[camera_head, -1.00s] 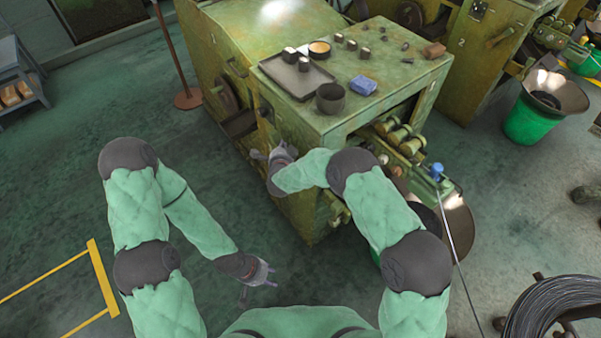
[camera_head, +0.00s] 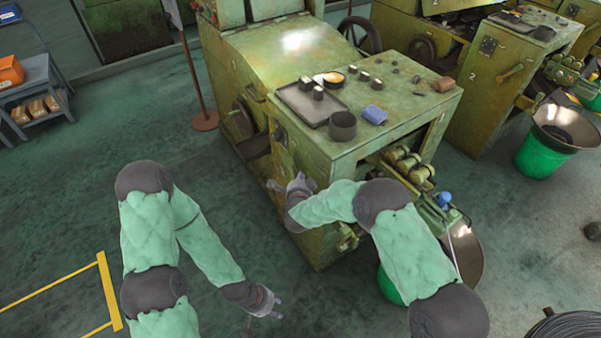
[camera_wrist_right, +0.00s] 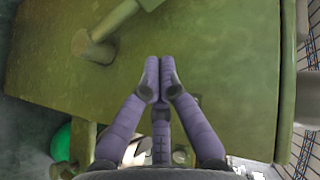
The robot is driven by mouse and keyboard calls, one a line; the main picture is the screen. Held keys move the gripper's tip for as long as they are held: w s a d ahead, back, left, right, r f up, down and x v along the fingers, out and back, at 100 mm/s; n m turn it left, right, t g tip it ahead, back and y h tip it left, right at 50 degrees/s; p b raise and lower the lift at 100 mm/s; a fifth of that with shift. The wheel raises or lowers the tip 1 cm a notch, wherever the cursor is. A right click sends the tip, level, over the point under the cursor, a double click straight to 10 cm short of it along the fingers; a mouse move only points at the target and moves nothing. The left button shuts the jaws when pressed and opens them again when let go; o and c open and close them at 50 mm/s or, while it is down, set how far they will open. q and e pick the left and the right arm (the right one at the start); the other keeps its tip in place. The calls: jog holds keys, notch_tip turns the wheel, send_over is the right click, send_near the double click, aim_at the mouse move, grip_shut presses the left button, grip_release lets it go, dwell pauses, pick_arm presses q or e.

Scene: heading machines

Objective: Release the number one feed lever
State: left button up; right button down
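The near green machine (camera_head: 305,200) fills the centre of the head view. In the right wrist view a green lever (camera_wrist_right: 112,28) stands out from a round boss on the machine's green face, at upper left. My right gripper (camera_wrist_right: 160,68) has its purple fingertips together, with nothing visible between them. It is in front of that face, to the right of and below the lever, apart from it. In the head view my right gripper (camera_head: 284,188) is by the machine's near left side; the lever is not clearly visible there. My left gripper (camera_head: 264,312) hangs low over the floor, fingers spread and empty.
A second machine marked 2 (camera_head: 480,100) stands at right with a green bucket (camera_head: 540,156). Floor at left is open, near a yellow frame (camera_head: 108,290).

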jog(key=v, duration=0.5)
jog(key=shift+w+r+p, duration=0.1)
jog(key=shift+r+p, duration=0.05)
jog(key=shift+p, duration=0.2)
jog(key=s+d+f+n+g+y, duration=0.2)
jog(key=s+d+f+n+g, duration=0.5)
jog(key=s+f, duration=0.5)
jog(key=s+d+f+n+g+y, duration=0.1)
jog(key=s+d+f+n+g, duration=0.1)
jog(key=s, duration=0.9)
jog(key=s+d+f+n+g+y, duration=0.1)
jog(key=s+d+f+n+g, duration=0.2)
jog(key=s, duration=0.9)
jog(key=shift+d+f+n+g, duration=0.2)
jog(key=shift+f+n+g, duration=0.2)
jog(key=shift+f+g, duration=0.3)
jog(key=shift+w, duration=0.1)
